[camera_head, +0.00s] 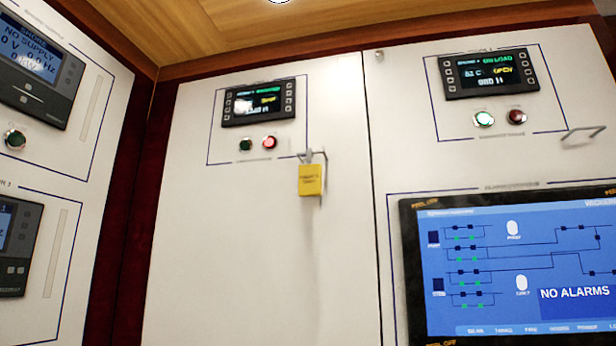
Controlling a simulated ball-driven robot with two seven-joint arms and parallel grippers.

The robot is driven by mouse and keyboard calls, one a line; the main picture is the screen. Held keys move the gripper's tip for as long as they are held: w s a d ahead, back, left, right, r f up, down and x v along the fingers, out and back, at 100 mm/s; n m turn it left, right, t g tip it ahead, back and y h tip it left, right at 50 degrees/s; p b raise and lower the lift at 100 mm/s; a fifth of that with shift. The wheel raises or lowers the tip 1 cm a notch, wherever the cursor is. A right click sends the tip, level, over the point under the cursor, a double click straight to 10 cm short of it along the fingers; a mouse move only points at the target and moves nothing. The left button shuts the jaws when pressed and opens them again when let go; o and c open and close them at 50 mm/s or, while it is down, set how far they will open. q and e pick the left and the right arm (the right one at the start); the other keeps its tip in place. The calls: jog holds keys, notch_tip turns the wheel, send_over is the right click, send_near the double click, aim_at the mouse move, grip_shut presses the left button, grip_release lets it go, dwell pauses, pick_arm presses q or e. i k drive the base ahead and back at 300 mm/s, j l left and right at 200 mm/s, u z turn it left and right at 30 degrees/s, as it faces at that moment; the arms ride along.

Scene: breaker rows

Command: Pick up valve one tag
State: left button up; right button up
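A yellow tag (311,180) with small dark lettering hangs on a metal hook (313,156) on the white middle panel. The lettering is too small to read, so I cannot tell whether it is the valve one tag. The tag hangs nearly upright, just below and right of a small display. Neither of my grippers shows in the head view.
The middle panel has a display (259,103) with a green button (246,145) and a red button (269,143). At right are another display (488,73), an empty metal handle or hook (583,132) and a large blue screen (520,270) reading "NO ALARMS". A grey controller (38,70) is at left.

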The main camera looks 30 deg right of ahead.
aim_at(310, 179)
jog(key=i+j, duration=0.15)
jog(key=i, duration=0.35)
jog(key=i+j+z, duration=0.1)
jog(key=i+z, duration=0.15)
jog(key=z, duration=0.2)
jog(key=i+j+z, duration=0.2)
jog(key=z, duration=0.2)
jog(key=i+j+z, duration=0.2)
jog(key=z, duration=0.25)
